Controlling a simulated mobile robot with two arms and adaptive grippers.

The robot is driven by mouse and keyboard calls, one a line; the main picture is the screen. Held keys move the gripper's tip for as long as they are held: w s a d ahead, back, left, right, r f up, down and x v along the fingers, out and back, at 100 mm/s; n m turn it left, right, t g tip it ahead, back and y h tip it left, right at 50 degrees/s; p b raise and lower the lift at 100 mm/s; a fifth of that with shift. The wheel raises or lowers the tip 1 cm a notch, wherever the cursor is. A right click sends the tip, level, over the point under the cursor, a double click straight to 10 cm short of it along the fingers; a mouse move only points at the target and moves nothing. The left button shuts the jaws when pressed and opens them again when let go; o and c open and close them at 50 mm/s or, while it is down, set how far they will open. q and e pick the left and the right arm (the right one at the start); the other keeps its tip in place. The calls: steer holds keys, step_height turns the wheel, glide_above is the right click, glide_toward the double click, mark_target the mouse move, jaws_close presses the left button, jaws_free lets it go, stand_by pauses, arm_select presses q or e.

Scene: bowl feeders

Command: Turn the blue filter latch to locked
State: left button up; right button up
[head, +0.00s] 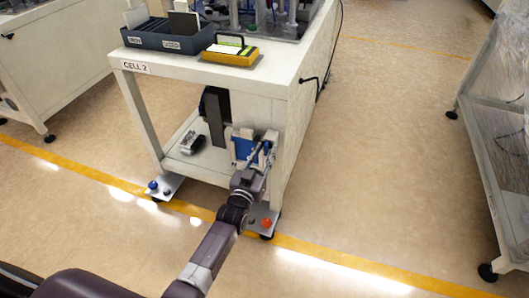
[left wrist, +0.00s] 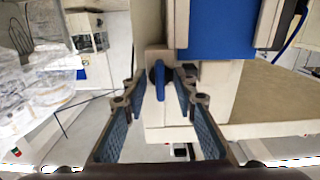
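The blue latch (left wrist: 159,82) is a small upright bar on a round dark pivot, in the middle of the left wrist view. My left gripper (left wrist: 163,72) is open, with one finger on each side of the latch and gaps between. In the head view my left gripper (head: 264,148) is at the right front leg of the CELL 2 bench, beside the blue filter panel (head: 243,150). The panel (left wrist: 215,30) is above and right of the latch in the left wrist view. The latch cannot be made out in the head view. My right gripper is not in view.
The CELL 2 bench (head: 170,71) carries a dark tray (head: 165,40) and a yellow box (head: 231,57). A red button (head: 266,222) and a blue knob (head: 152,185) sit on low foot plates. Open floor lies right of the bench.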

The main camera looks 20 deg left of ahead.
arm_select(q)
steer(key=shift+s, duration=0.15)
steer(key=s, duration=1.1)
steer(key=shift+s+a, duration=0.2)
steer(key=shift+s, duration=0.15)
